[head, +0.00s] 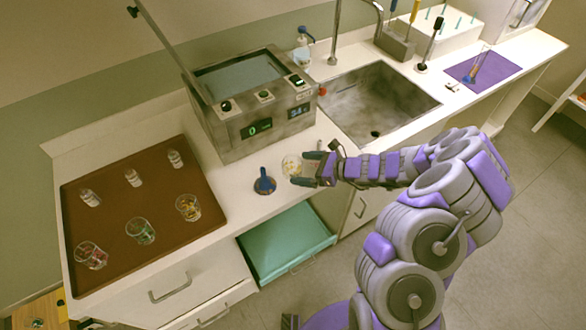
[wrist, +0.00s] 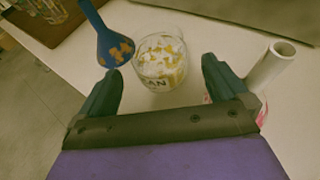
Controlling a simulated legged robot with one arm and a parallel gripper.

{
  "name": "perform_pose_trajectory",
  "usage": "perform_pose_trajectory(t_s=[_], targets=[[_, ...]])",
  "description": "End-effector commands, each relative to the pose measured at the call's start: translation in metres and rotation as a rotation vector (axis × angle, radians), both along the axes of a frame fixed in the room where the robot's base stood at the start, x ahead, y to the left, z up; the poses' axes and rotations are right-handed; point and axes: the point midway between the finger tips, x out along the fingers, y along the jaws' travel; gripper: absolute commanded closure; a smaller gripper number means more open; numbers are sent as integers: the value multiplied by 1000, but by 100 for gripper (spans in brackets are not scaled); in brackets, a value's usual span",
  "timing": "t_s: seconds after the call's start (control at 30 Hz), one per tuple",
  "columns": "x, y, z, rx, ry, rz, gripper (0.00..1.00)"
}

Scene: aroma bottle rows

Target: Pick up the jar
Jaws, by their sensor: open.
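The jar (wrist: 161,62) is clear glass with white and yellow contents and dark lettering on its front. It stands upright on the white counter, and in the head view the jar (head: 291,166) is just left of my fingertips. My gripper (head: 300,170) is open and empty. In the wrist view my gripper (wrist: 160,82) has one dark green finger on each side of the near part of the jar, with visible gaps. The jar sits slightly beyond the fingertips, between their lines.
A pale tube (wrist: 270,65) is right of my right finger. A brown tray (head: 110,250) with several glasses, a metal bath (head: 250,100) and a sink (head: 375,100) are around.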

Motion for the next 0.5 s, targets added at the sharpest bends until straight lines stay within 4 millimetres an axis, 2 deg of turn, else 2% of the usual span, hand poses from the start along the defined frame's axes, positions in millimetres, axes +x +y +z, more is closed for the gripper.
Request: perform_pose_trajectory(t_s=[0.3,0.5], targets=[[14,35,-17,0,-1,2,0],[16,41,-18,-1,-2,1,0]])
